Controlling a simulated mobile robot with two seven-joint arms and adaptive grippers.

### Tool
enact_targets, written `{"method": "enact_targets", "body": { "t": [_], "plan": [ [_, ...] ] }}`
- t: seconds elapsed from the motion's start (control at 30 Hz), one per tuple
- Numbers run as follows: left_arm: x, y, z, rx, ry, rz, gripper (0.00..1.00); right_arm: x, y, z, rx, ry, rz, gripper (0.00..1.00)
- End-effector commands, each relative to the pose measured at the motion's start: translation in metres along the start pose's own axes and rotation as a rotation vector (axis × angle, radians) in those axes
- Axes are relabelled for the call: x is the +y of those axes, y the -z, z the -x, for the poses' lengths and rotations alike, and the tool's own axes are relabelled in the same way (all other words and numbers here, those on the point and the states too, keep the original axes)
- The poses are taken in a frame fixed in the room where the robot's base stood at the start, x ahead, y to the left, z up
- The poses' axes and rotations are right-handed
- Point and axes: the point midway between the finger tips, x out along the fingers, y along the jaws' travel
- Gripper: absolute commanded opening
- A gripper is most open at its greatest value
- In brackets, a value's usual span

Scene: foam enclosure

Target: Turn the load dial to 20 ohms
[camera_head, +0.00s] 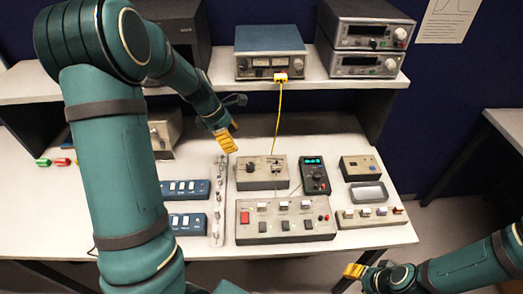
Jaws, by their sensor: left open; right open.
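A grey box (262,181) with dark knobs on its top stands mid-table and is the likeliest place of the load dial. I cannot read its markings or the dial's setting. My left gripper (229,143), with yellow fingertips, is open and empty above the table, just behind and left of this box, apart from it. My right gripper (354,271) is open and empty, low at the right, in front of the table's front edge and far from the box.
A wider switch box (285,220) stands in front of the grey box. A handheld meter (314,176) with a lit display stands to its right. A yellow cable (278,115) hangs from a blue instrument (270,50) on the shelf. A narrow connector strip (219,200) lies at left.

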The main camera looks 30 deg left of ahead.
Motion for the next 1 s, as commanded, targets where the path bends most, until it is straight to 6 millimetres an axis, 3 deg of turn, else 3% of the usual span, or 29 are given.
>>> {"method": "enact_targets", "body": {
  "t": [0.23, 0.7, 1.0],
  "plan": [
    [-0.001, 0.001, -0.017, 0.001, 0.002, 0.001, 0.6, 0.001, -0.001, -0.003, -0.002, -0.001, 0.0, 0.47],
    [-0.001, 0.001, -0.105, 0.001, 0.003, 0.001, 0.6, 0.006, -0.003, -0.017, -0.001, -0.003, 0.0, 0.47],
    [0.0, 0.001, -0.136, 0.001, 0.001, 0.0, 0.6, 0.007, -0.003, -0.021, -0.001, -0.004, 0.0, 0.47]
  ]
}}
